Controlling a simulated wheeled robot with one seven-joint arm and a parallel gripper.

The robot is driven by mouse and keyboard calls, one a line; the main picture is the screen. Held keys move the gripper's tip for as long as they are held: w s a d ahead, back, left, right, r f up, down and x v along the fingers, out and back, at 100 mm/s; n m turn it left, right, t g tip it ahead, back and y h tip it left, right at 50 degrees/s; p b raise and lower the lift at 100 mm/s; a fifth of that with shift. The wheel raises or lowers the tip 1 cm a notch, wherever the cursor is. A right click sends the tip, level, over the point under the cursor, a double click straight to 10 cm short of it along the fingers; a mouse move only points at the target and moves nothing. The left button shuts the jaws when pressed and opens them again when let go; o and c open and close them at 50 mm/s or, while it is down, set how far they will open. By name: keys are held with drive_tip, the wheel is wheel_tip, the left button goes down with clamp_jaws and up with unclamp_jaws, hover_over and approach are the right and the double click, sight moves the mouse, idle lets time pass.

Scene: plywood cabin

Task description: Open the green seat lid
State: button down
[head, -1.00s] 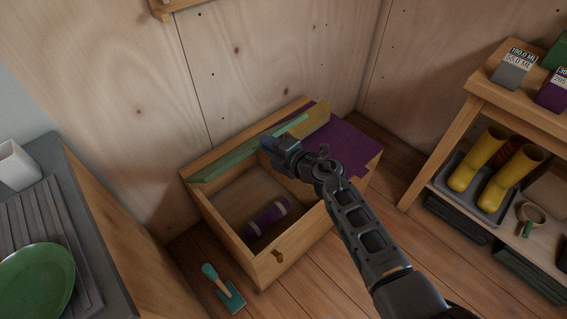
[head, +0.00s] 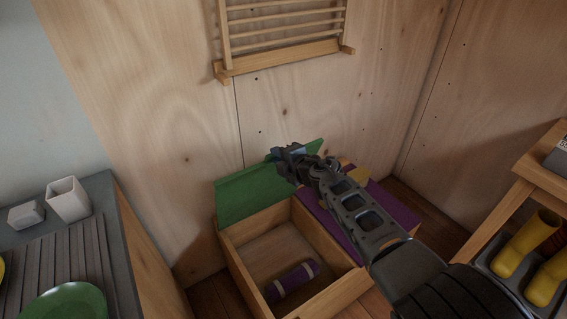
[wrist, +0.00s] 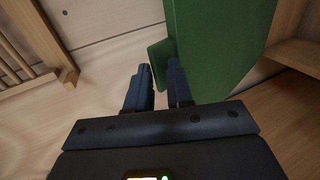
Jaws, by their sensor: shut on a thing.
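The green seat lid (head: 250,192) stands raised along the back edge of the wooden seat box (head: 318,232), its broad green face toward me and the wall behind it. My gripper (head: 288,152) is at the lid's upper right part and covers some of it. In the wrist view my gripper (wrist: 160,76) is shut on a thin green tab of the lid (wrist: 215,40); the fingertips partly hide that tab. The compartment under the lid is uncovered, and a purple roll with pale bands (head: 292,282) lies on its floor.
A purple seat panel (head: 395,207) covers the box's right part. A wooden wall rack (head: 285,62) hangs above. A grey counter (head: 110,210) with a green plate (head: 68,303) stands left. A shelf with yellow boots (head: 528,252) stands right.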

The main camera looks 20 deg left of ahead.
drive_tip(key=shift+w+a+r, duration=0.5)
drive_tip(key=shift+w+a, duration=0.15)
drive_tip(key=shift+a, duration=0.1)
drive_tip(key=c, duration=1.2)
unclamp_jaws()
drive_tip(key=shift+f, duration=0.1)
